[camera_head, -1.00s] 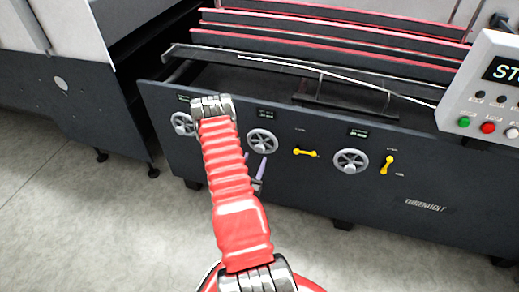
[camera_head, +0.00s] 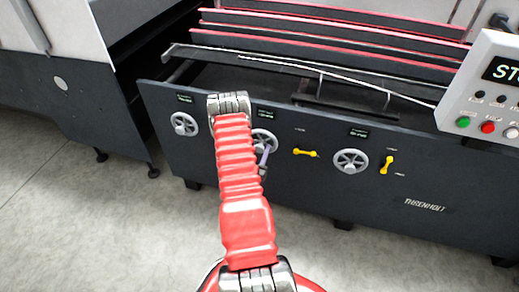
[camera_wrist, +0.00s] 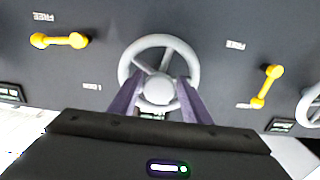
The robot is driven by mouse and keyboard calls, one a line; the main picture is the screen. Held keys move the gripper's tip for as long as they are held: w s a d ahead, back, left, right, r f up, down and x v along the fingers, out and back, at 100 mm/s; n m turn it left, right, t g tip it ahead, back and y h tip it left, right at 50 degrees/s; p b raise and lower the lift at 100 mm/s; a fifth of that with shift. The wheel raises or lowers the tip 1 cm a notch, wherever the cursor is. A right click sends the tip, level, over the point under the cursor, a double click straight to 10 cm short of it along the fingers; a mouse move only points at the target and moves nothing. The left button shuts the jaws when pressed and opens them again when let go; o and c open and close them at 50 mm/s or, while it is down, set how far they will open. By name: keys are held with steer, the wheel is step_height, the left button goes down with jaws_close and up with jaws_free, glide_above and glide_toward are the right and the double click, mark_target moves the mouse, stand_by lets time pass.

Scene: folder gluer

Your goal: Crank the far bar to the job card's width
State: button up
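Three grey handwheels sit on the dark front panel: left (camera_head: 184,124), middle (camera_head: 264,139) and right (camera_head: 351,161). The middle wheel fills the centre of the wrist view (camera_wrist: 160,54). My gripper (camera_wrist: 160,86) is open, its two purple fingers on either side of that wheel's hub. I cannot tell whether they touch it. In the head view a finger shows in front of the middle wheel, partly hidden by my arm. Long bars with red edges (camera_head: 335,42) lie above the panel; which one is the far bar is not clear. I see no job card.
Yellow levers flank the middle wheel: one horizontal (camera_head: 306,153), one tilted (camera_wrist: 267,87). Another yellow lever (camera_head: 387,162) is by the right wheel. Small displays (camera_head: 358,133) above the wheels are unreadable. A button console (camera_head: 485,90) stands at right. Grey floor in front is clear.

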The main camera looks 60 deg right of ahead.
jaws_close()
steer(key=shift+d, duration=0.1)
stand_by(0.4)
